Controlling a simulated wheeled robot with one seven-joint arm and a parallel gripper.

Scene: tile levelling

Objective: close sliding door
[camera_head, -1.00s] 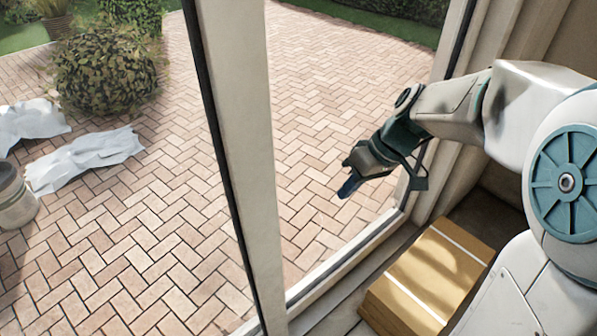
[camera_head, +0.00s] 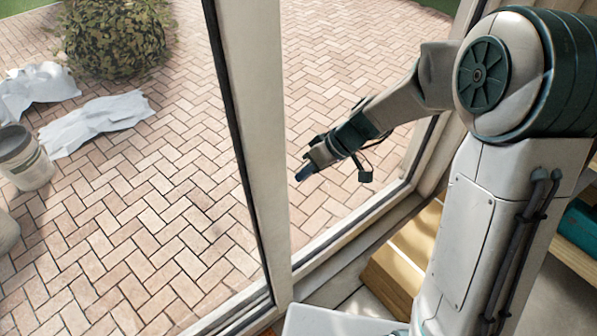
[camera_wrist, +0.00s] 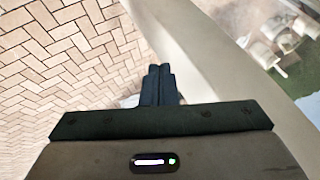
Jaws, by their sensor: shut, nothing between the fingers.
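The sliding door shows in the head view as tall pale frame posts with a dark edge; its upright post (camera_head: 262,150) stands left of my gripper. A bottom track (camera_head: 235,318) runs along the floor at the lower left. My gripper (camera_head: 301,176) is shut and empty, just right of that post, with the brick paving behind it. In the wrist view the shut fingers (camera_wrist: 158,84) point toward a pale upright (camera_wrist: 185,50) that runs beside them. I cannot tell whether the fingertips touch it.
A cardboard-coloured box (camera_head: 395,275) lies on the floor below my arm. Outside are brick paving (camera_head: 170,190), white sheets (camera_head: 95,120), a bucket (camera_head: 25,160) and a round bush (camera_head: 115,38). A shelf with a teal case (camera_head: 580,232) is at the right edge.

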